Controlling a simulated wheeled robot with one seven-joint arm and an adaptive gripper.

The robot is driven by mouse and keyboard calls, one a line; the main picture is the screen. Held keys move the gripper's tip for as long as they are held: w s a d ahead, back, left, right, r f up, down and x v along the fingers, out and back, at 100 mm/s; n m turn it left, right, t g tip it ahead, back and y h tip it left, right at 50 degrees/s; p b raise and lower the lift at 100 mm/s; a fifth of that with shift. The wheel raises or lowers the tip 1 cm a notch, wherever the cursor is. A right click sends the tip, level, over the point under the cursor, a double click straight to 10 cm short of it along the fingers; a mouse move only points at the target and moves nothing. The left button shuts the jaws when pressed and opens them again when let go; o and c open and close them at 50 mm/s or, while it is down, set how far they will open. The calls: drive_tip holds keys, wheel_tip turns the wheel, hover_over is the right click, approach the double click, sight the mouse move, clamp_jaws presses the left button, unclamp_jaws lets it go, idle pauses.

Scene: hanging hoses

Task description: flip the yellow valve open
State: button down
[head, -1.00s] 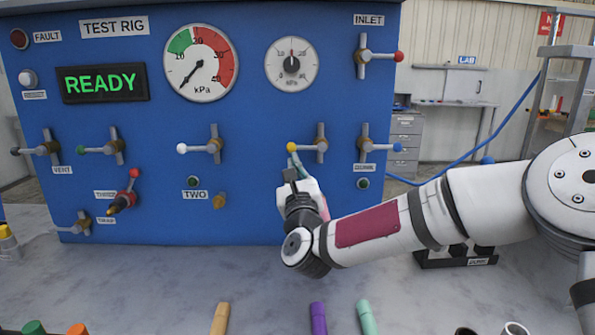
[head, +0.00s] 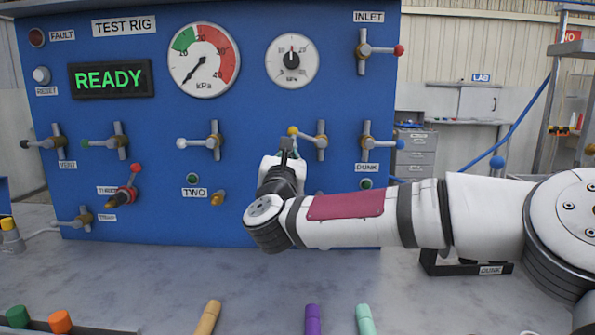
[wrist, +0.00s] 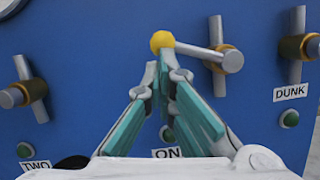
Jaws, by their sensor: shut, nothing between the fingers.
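The yellow valve has a round yellow knob (head: 293,131) on a metal lever. The lever runs right to its pivot (head: 322,140) on the blue panel and tilts slightly upward toward the knob. In the wrist view the knob (wrist: 162,41) and lever (wrist: 196,51) show just past my fingertips. My gripper (wrist: 159,63) has teal-padded fingers that meet at the tips, with nothing between them. The tips are right below the knob; I cannot tell whether they touch it. In the head view my gripper (head: 292,146) is partly hidden by its own wrist.
Beside it are the white-knobbed valve (head: 181,143) on the left and the blue-knobbed DUNK valve (head: 399,144) on the right. A green button (wrist: 167,133) with an ON label sits below. Several coloured markers lie on the table in front.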

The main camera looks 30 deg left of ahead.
drive_tip(key=w+d+r+m+h+b, duration=0.2)
drive_tip(key=r+m+b, duration=0.4)
drive_tip(key=m+b, duration=0.6)
drive_tip(key=shift+d+r+h+b, duration=0.4)
drive_tip(key=shift+d+h+b, duration=0.3)
drive_tip(key=shift+h, duration=0.6)
drive_tip(key=shift+r, duration=0.1)
